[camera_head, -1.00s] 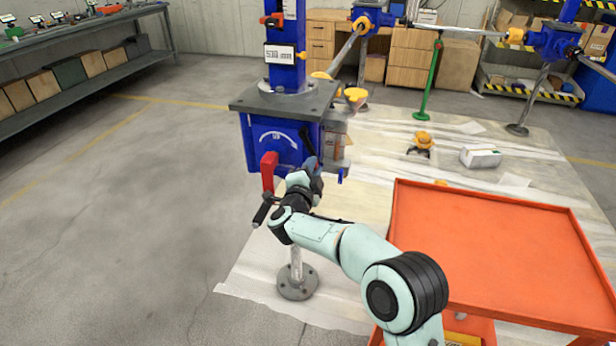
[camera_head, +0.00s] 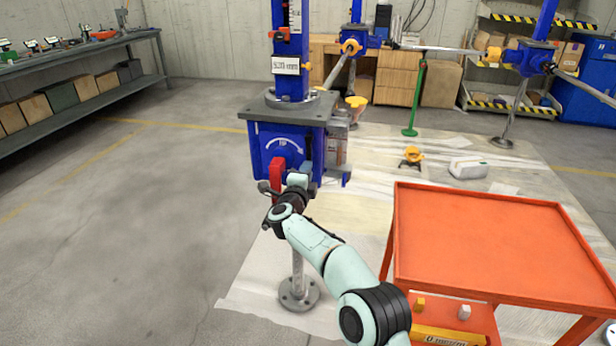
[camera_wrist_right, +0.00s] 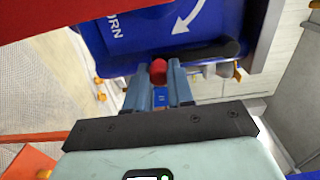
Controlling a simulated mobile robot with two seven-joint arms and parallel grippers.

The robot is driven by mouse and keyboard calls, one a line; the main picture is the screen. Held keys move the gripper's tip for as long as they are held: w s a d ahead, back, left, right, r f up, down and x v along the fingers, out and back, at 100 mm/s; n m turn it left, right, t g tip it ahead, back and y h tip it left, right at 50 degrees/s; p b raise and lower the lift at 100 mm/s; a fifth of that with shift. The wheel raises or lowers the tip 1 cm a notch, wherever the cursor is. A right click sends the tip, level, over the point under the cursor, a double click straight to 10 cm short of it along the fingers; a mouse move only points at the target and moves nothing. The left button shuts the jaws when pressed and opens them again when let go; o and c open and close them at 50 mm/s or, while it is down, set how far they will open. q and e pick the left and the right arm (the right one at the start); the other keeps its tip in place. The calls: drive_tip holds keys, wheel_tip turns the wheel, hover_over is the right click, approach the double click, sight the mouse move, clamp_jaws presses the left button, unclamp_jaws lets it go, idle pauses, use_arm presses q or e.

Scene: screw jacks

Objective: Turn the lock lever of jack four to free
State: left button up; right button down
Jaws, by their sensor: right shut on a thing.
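The nearest jack has a blue gearbox (camera_head: 285,148) with a white curved arrow, under a dark plate and blue column. My right gripper (camera_head: 299,181) is at the lower front of this gearbox. In the right wrist view its two blue-grey fingers (camera_wrist_right: 160,84) are closed around a small red knob (camera_wrist_right: 158,70) in front of the blue face. The knob's shaft is hidden, and I cannot read a jack number. A dark bar (camera_wrist_right: 208,52) lies across the blue face just beyond the fingers. My left gripper is not in view.
A red crank arm (camera_head: 277,178) with a dark handle is close left of my right gripper; its red part (camera_wrist_right: 60,18) fills the wrist view's upper left. An orange cart (camera_head: 490,240) stands at the right. The floor at left is clear.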

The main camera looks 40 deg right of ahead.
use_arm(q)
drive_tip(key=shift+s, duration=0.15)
use_arm(e)
drive_tip(key=shift+w+a+f, duration=0.1)
drive_tip(key=shift+w+a, duration=0.05)
drive_tip(key=shift+a, duration=0.05)
drive_tip(key=c, duration=1)
unclamp_jaws()
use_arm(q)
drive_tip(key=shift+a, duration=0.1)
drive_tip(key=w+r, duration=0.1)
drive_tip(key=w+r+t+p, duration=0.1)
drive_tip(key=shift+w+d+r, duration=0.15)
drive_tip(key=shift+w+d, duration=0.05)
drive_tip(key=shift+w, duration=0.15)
use_arm(e)
drive_tip(key=v, duration=1.3)
drive_tip(key=shift+a, duration=0.15)
